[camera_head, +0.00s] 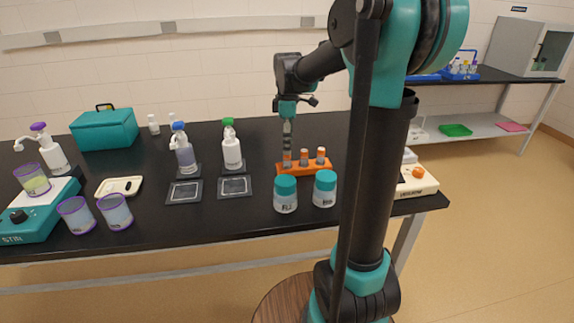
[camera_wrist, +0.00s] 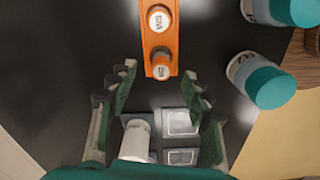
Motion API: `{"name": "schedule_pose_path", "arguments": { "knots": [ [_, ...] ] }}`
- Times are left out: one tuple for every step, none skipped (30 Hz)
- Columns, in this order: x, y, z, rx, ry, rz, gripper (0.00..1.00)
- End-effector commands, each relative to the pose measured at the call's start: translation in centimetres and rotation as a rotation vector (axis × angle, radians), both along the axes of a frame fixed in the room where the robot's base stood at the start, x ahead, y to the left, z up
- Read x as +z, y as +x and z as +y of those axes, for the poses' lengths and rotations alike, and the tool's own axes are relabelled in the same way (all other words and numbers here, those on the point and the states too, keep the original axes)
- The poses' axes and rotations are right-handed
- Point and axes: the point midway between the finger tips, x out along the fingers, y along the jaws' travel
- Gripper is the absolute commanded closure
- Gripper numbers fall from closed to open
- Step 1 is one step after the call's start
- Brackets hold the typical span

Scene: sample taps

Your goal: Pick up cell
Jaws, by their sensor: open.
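No object is marked clearly as the cell. My gripper (camera_head: 288,148) points down at the rack's left end. In the wrist view my gripper (camera_wrist: 160,76) is open, its fingers on either side of the nearer cap. I cannot tell whether they touch it.
Two teal-lidded jars, the left (camera_head: 285,196) and right (camera_head: 324,190), stand in front of the rack. A white green-topped bottle (camera_head: 231,152) and dark square pads (camera_head: 235,187) are left. A white device (camera_head: 415,181) lies right. Black table (camera_head: 255,218) is bare near its front edge.

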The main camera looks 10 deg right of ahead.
Motion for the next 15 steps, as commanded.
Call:
{"name": "schedule_pose_path", "arguments": {
  "knots": [
    [-0.2, 0.0, 0.0, 0.000, 0.000, 0.000, 0.50],
    [-0.4, 0.0, 0.0, 0.000, 0.000, 0.000, 0.50],
    [-0.6, 0.0, 0.0, 0.000, 0.000, 0.000, 0.50],
    [-0.8, 0.0, 0.0, 0.000, 0.000, 0.000, 0.50],
    [-1.1, 0.0, 0.1, 0.000, 0.000, 0.000, 0.50],
    [-1.5, 0.0, 0.1, 0.000, 0.000, 0.000, 0.50],
    [-2.0, -0.1, 0.1, 0.000, 0.000, 0.000, 0.50],
    [-2.4, -0.1, 0.2, 0.000, 0.000, 0.000, 0.50],
    [-3.0, -0.1, 0.2, 0.000, 0.000, 0.000, 0.50],
    [-3.5, -0.1, 0.3, 0.000, 0.000, 0.000, 0.50],
    [-3.9, -0.1, 0.3, 0.000, 0.000, 0.000, 0.50],
    [-4.4, -0.1, 0.3, 0.000, 0.000, 0.000, 0.50],
    [-4.7, -0.1, 0.2, 0.000, 0.000, 0.000, 0.50],
    [-5.0, -0.1, 0.3, 0.000, 0.000, 0.000, 0.50],
    [-5.3, -0.1, 0.2, 0.000, 0.000, 0.000, 0.50]
  ]
}}
